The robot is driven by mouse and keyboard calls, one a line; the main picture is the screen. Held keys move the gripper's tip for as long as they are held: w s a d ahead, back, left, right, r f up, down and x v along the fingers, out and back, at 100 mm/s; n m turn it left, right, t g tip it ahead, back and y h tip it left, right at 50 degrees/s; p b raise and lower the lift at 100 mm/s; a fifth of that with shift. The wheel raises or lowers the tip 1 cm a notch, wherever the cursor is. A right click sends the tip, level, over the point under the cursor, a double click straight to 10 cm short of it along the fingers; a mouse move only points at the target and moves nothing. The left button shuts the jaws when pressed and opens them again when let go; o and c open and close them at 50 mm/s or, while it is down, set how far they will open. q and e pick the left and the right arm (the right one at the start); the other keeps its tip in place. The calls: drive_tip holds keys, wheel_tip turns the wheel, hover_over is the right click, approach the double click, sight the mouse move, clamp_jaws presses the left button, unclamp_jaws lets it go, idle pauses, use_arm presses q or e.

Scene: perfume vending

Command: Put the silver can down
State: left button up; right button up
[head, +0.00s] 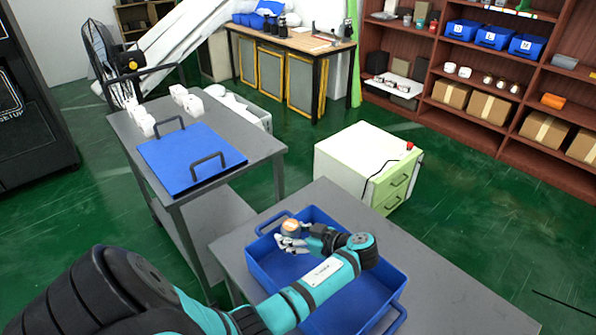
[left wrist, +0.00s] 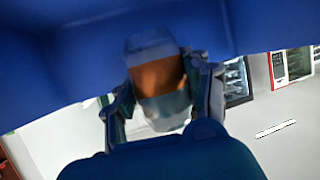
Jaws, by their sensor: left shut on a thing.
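The silver can (head: 291,227), with an orange band or top, is held by my left gripper (head: 290,243) at the far left part of the blue tray (head: 370,292). In the left wrist view the can (left wrist: 157,78) sits between the two fingers (left wrist: 162,95), which are closed on its sides. The tray's blue surface (left wrist: 60,60) fills the upper part of that view, close to the can's end. I cannot tell whether the can touches the tray. My left forearm crosses over the tray and hides part of it. My right gripper is not in view.
The tray stands on a grey table (head: 440,300). Another grey table (head: 240,135) at left holds a flat blue tray (head: 185,165) and white items (head: 190,100). A white-green cabinet (head: 350,165) stands behind. The tray's right part looks empty.

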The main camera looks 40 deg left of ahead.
use_arm(q)
wheel_tip(320, 180, down, 5)
drive_tip(key=shift+r, duration=0.1)
idle(0.3)
drive_tip(key=o, duration=1.3)
